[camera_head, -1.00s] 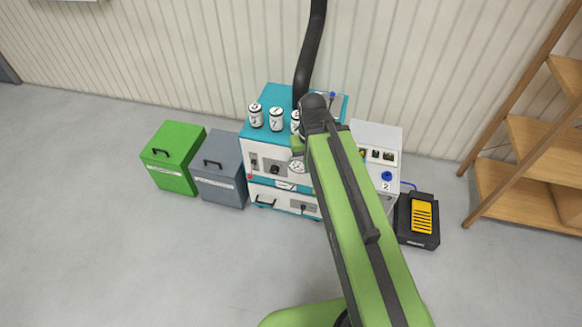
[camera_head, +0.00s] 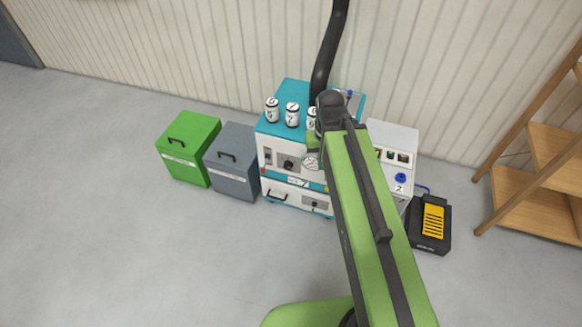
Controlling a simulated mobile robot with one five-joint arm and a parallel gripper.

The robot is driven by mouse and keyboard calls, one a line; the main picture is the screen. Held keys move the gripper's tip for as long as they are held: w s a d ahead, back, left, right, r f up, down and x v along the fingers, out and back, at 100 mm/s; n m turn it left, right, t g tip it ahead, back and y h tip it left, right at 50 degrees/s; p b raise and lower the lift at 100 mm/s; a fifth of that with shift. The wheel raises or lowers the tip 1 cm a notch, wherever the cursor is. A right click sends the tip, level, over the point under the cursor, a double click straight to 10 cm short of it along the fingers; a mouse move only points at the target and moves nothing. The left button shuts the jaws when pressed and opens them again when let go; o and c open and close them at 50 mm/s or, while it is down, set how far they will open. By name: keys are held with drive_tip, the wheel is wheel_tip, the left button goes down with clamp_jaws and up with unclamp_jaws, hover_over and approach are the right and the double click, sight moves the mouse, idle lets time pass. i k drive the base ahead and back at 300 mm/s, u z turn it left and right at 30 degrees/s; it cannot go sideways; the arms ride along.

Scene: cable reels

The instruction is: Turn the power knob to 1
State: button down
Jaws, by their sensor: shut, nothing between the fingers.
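A small black knob (camera_head: 288,164) sits on the white front panel of the teal-topped machine (camera_head: 290,91). It is the likeliest power knob, but its marks and pointer are too small to read. A round white gauge (camera_head: 311,162) is to its right, partly covered by my arm. A blue knob or button (camera_head: 400,178) with a "2" below it is on the light grey console at the right. My green arm reaches up across the machine's right part. Its end is bent down behind the upper link, so my gripper's fingers are hidden.
Several numbered white cans (camera_head: 292,115) stand on the machine's top. A black hose (camera_head: 327,55) rises behind it. A green box (camera_head: 187,150) and a grey box (camera_head: 231,165) stand left, a yellow-and-black pedal (camera_head: 433,221) and wooden shelf (camera_head: 548,155) right. The front floor is clear.

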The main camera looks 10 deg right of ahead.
sight(287, 165)
drive_tip(key=u, duration=0.4)
drive_tip(key=k, duration=1.4)
drive_tip(key=u, duration=0.65)
drive_tip(key=i, duration=0.9)
drive_tip(key=u, duration=0.4)
drive_tip(key=i, duration=0.75)
drive_tip(key=u, duration=0.6)
